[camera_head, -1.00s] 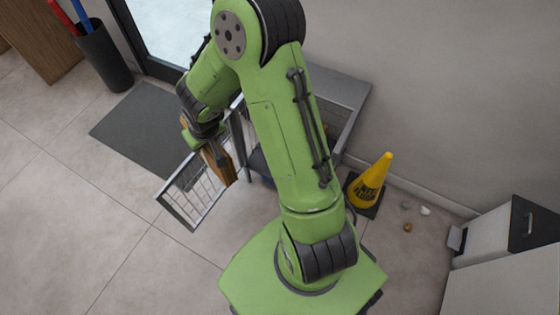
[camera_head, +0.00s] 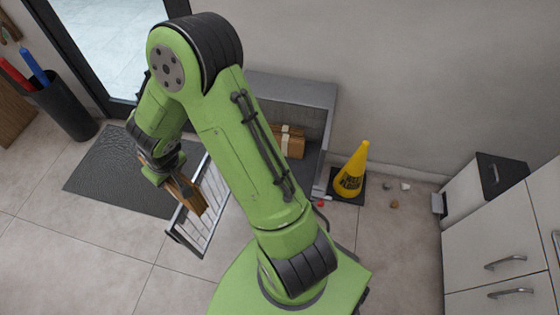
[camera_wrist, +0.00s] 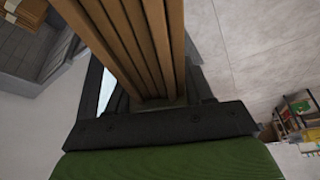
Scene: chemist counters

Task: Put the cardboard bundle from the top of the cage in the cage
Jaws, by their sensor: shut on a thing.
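My gripper (camera_head: 168,176) is shut on a brown cardboard bundle (camera_head: 188,198) and holds it tilted beside the wire-grid door. In the wrist view the bundle (camera_wrist: 140,40) runs up from the jaws as long stacked strips. The grey cage (camera_head: 300,88) stands against the wall, partly hidden behind my arm. Its wire door (camera_head: 208,222) appears swung open toward the floor side. Another brown cardboard bundle (camera_head: 292,142) with a pale band shows at the cage, and a similar one shows at the upper left of the wrist view (camera_wrist: 22,14).
A yellow cone (camera_head: 354,170) on a black base stands right of the cage, with small litter near it. A dark mat (camera_head: 105,175) lies before the glass door. A black bin (camera_head: 65,108) is at left. White cabinets (camera_head: 500,240) are at right. Floor at lower left is clear.

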